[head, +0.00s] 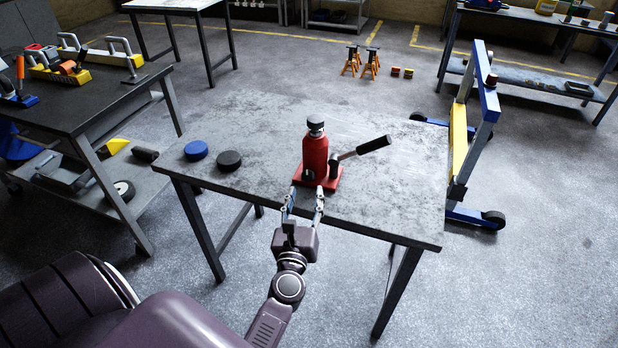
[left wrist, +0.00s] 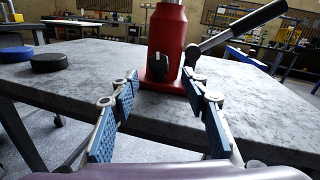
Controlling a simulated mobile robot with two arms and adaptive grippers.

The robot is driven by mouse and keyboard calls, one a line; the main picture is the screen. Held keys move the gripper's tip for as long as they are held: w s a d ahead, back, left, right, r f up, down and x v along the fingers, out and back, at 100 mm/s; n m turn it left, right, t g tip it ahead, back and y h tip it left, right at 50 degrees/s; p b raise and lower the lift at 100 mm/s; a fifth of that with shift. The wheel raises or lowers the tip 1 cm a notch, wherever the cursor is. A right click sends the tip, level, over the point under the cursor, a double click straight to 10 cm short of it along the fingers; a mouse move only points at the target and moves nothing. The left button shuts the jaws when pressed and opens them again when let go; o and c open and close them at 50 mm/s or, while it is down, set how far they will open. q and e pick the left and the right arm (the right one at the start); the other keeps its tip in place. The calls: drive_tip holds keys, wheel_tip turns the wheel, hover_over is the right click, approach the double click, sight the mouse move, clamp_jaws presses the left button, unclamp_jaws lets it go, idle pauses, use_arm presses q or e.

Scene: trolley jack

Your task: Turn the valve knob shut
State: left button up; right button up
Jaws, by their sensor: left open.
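A red bottle jack (head: 315,155) stands upright on the grey metal table (head: 265,122). Its black valve knob (left wrist: 159,66) is low on the front of the red body in the left wrist view, with a light mark across it. The knob also shows small and dark in the head view (head: 308,174). A black-gripped pump handle (head: 374,145) slants up to the right from the jack. My left gripper (head: 305,203) is open and empty at the table's front edge, pointing at the knob. In the left wrist view its fingertips (left wrist: 160,88) are spread on both sides, short of the knob.
A blue puck (head: 196,150) and a black puck (head: 229,161) lie left of the jack. A tool bench (head: 112,98) stands at the left and a blue and yellow hoist (head: 470,125) at the right. The table's right part is clear.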

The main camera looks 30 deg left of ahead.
sight(307, 181)
use_arm(q)
drive_tip(key=p+x, duration=0.1)
drive_tip(key=x, duration=0.5)
drive_tip(key=shift+a, duration=0.15)
drive_tip(key=shift+w+a, duration=0.3)
drive_tip(key=shift+w, duration=0.3)
use_arm(e)
drive_tip(key=shift+s+a+r, duration=0.35)
drive_tip(key=shift+a+r, duration=0.3)
drive_tip(key=shift+a, duration=0.1)
